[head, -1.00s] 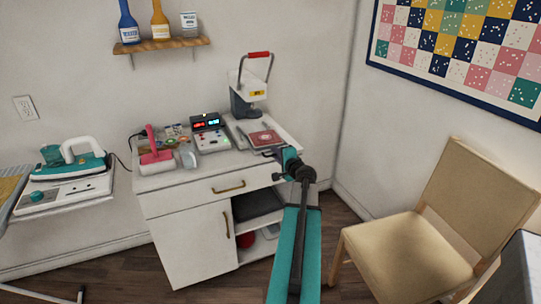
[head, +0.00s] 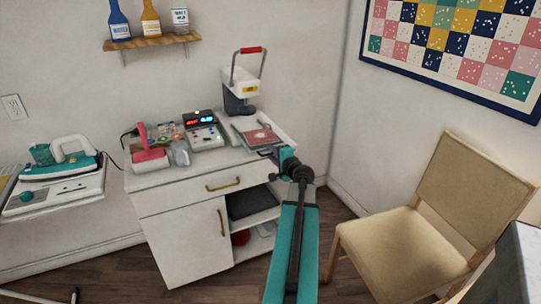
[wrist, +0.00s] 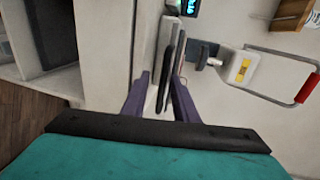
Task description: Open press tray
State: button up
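The press (head: 242,85) is a white machine with a red-topped handle, at the back right of the cabinet top. It also shows sideways in the wrist view (wrist: 245,68). Its tray (head: 257,137), with a red patch on top, sticks out in front of the press. My gripper (head: 266,153) is at the front edge of the tray. In the wrist view my gripper's two purple fingers (wrist: 160,93) are apart. A thin dark bar (wrist: 172,72) and a pale edge lie between them, with gaps visible. I cannot tell whether a finger touches it.
The white cabinet (head: 175,205) has a drawer, a door and open shelves below the tray. A control box (head: 205,135) and a pink-handled tool (head: 147,150) stand left of the press. A chair (head: 420,230) stands to the right. An iron (head: 70,160) is at far left.

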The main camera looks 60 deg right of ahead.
jog(key=shift+r, duration=0.1)
jog(key=p+v, duration=0.4)
jog(key=v, duration=0.7)
jog(key=shift+p, duration=0.4)
dwell(0.4)
jog(key=p, duration=0.2)
jog(key=s+p, duration=0.1)
jog(key=p, duration=0.1)
jog(key=shift+a+r+p, duration=0.2)
jog(key=shift+a+p, duration=0.05)
jog(key=shift+p, duration=0.1)
jog(key=p+v, duration=0.1)
jog(key=p, duration=0.4)
jog(key=shift+s+a+f+p, duration=0.1)
jog(key=shift+s+a+p, duration=0.1)
jog(key=shift+p, duration=0.2)
dwell(0.7)
